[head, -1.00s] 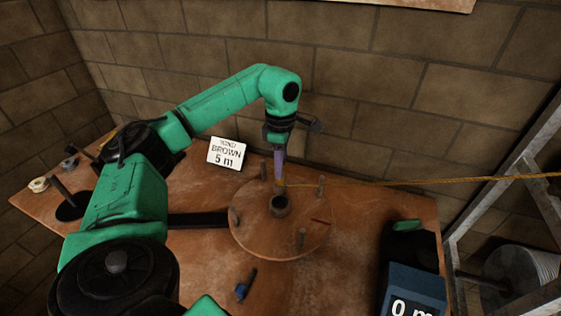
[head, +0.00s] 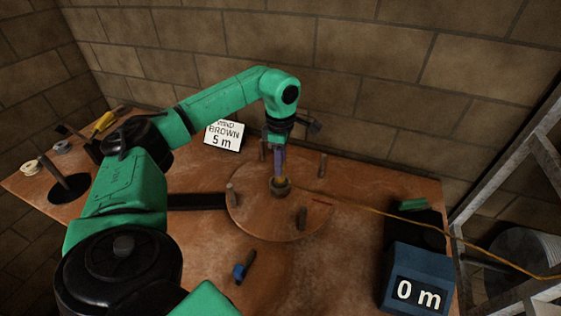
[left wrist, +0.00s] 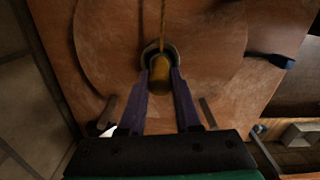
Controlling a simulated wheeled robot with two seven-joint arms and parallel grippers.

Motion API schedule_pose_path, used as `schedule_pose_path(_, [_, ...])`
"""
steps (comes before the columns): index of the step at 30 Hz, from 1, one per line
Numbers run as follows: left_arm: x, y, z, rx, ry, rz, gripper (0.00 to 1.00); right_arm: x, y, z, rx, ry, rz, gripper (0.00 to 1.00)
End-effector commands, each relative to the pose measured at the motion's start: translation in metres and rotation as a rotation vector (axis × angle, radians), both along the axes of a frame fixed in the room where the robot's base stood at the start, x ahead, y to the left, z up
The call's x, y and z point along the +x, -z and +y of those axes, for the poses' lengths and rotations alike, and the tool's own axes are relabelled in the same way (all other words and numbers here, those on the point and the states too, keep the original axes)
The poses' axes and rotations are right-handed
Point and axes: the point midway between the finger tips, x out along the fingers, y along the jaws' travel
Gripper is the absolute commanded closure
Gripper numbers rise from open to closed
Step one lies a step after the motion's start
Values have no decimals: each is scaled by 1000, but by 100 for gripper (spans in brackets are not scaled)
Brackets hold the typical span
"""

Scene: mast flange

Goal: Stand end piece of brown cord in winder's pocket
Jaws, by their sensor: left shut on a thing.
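The winder (head: 255,215) is a round wooden disc with several upright pegs. Its pocket (head: 280,189) is a dark ring-shaped cup at the middle. My left gripper (head: 280,177) points down over the pocket, its purple fingers shut on the cord's end piece. In the left wrist view the end piece (left wrist: 160,75) is a yellow-brown cylinder between the fingertips (left wrist: 161,84), at the mouth of the pocket (left wrist: 150,52); how deep it sits is hidden. The brown cord (head: 400,218) runs from it to the right. My right gripper is not in view.
A blue counter (head: 415,280) reads 0 m at the front right. A sign (head: 224,136) reading BROWN 5 m stands behind the disc. A blue-and-black tool (head: 243,266) lies in front. A grey metal frame (head: 500,155) and a brick wall bound the bench.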

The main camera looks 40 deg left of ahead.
Motion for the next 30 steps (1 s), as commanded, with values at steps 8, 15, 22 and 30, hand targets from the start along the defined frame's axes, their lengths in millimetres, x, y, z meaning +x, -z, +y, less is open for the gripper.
schedule_pose_path(8, [0, -1, 0, 0, 0, 0, 33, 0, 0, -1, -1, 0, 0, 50])
schedule_pose_path(15, [0, -1, 0, 0, 0, 0, 33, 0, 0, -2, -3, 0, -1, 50])
schedule_pose_path(22, [1, -31, 0, -2, 0, -5, 33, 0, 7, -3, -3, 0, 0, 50])
schedule_pose_path(30, [1, -121, 0, 1, -1, -4, 33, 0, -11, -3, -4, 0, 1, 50])
